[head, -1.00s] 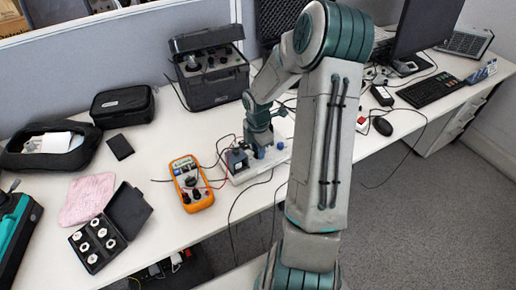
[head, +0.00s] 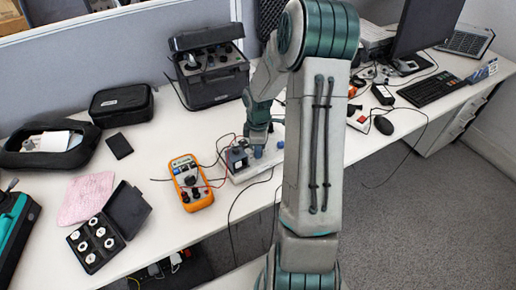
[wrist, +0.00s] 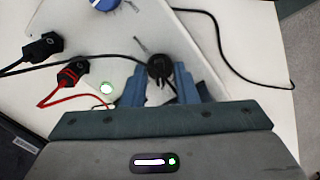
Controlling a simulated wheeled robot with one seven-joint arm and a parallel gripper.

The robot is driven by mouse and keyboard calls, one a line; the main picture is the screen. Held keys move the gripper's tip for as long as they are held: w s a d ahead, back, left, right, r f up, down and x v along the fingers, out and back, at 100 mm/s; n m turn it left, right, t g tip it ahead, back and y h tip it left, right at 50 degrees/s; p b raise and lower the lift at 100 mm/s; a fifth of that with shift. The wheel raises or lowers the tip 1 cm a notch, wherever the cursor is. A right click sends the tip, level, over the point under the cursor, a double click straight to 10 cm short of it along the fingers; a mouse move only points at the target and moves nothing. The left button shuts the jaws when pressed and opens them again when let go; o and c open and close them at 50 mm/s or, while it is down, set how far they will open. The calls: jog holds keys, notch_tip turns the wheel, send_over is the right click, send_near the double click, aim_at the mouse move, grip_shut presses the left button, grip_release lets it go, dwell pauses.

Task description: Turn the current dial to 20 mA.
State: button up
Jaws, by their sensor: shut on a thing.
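My gripper (wrist: 160,78) has its two blue fingers on either side of a small black dial (wrist: 160,66) and is shut on it. The dial stands on a white panel (wrist: 185,60), and its markings are too small to read. A blue knob (wrist: 103,4) is at the top edge of the wrist view. In the head view my gripper (head: 257,145) is low over the white unit (head: 240,177), and the dial cannot be made out.
An orange multimeter (head: 190,183) lies left of the unit, with red and black leads running between them. A black instrument case (head: 212,80) stands behind. An open box of small weights (head: 95,241) lies at the front left. Loose cables cross the desk.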

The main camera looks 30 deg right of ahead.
jog(key=m+b, duration=0.2)
jog(key=m, duration=0.5)
jog(key=m+b, duration=0.1)
jog(key=m, duration=0.3)
jog(key=m+b, duration=0.1)
jog(key=m, duration=0.2)
jog(key=shift+m, duration=0.3)
jog(key=m, duration=0.3)
jog(key=shift+m, duration=0.3)
jog(key=m, duration=0.3)
jog(key=shift+r+m, duration=0.1)
jog(key=shift+m, duration=0.3)
jog(key=m+p, duration=0.1)
jog(key=m, duration=0.3)
jog(key=shift+m+p, duration=0.65)
jog(key=shift+m, duration=0.85)
jog(key=o, duration=1)
